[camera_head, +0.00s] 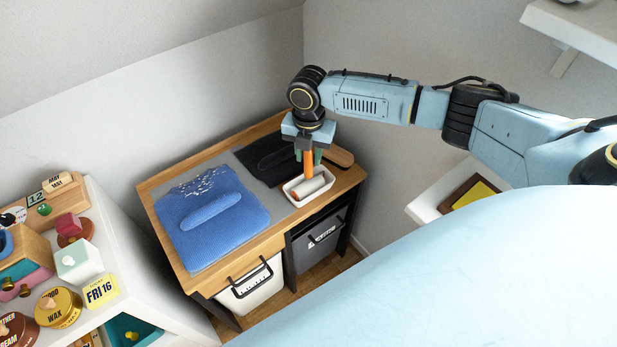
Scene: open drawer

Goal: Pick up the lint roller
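The lint roller has a white roll (313,187) lying in a small white tray (325,185) at the right front of the wooden table. Its orange handle (308,166) stands up from the tray. My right gripper (308,154) points down from above, with its fingers on either side of the handle's upper part. The fingers partly hide the handle top, and I cannot tell whether they press on it. My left gripper is not in view.
On the wooden table (270,241), a blue folded cloth (240,204) lies left of the tray and a black item (262,158) behind it. Bins hang below the tabletop. A cluttered white shelf (125,255) stands at the left.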

